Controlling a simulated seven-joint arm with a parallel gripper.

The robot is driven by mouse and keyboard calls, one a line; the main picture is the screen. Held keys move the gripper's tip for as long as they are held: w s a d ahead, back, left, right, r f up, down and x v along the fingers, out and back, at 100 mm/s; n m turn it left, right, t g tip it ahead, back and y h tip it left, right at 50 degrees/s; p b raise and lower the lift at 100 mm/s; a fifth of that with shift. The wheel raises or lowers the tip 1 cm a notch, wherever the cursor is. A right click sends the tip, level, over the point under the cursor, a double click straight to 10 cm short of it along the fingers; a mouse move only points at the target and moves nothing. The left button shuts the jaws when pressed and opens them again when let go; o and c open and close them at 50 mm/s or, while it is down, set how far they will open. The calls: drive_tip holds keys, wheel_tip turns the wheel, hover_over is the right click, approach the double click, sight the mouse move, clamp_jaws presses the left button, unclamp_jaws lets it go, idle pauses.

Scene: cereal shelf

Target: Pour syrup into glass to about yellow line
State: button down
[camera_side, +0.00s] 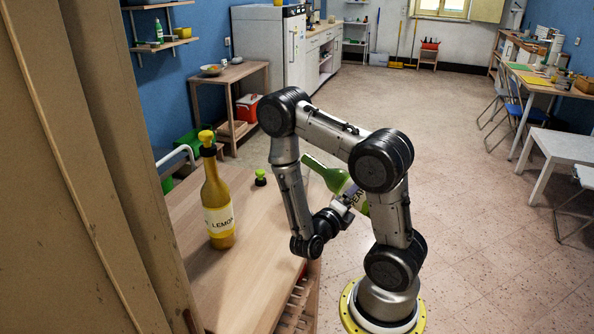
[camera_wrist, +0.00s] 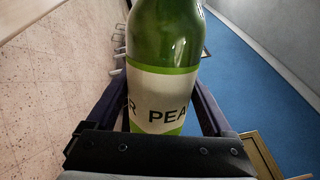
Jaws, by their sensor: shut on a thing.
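My gripper (camera_wrist: 160,98) is shut around the label of a green glass bottle (camera_wrist: 165,30). The white label has green borders and shows the letters "PEA". In the side view the green bottle (camera_side: 324,172) is held in the air past the table's right edge. It is tilted, with its neck pointing up and left toward the table. Its lower part is partly hidden by my arm. I cannot make out a glass or a yellow line in either view.
A yellow bottle (camera_side: 217,197) labelled "LEMON" stands upright on the wooden table (camera_side: 225,285), with a yellow stopper on top. A small green-topped stopper (camera_side: 260,178) stands farther back on the table. A brown panel (camera_side: 75,180) fills the left side.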

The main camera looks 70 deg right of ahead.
drive_tip(key=shift+w+r+n, duration=0.3)
drive_tip(key=shift+r+n, duration=0.2)
drive_tip(key=shift+n, duration=0.3)
idle(1.4)
drive_tip(key=shift+r+n, duration=1.2)
drive_tip(key=shift+r, duration=0.5)
idle(2.3)
wheel_tip(320, 180, down, 4)
drive_tip(key=m, duration=0.2)
drive_tip(key=shift+r+m, duration=0.1)
drive_tip(key=shift+m, duration=0.2)
drive_tip(key=shift+s, duration=0.1)
drive_tip(key=shift+m, duration=0.3)
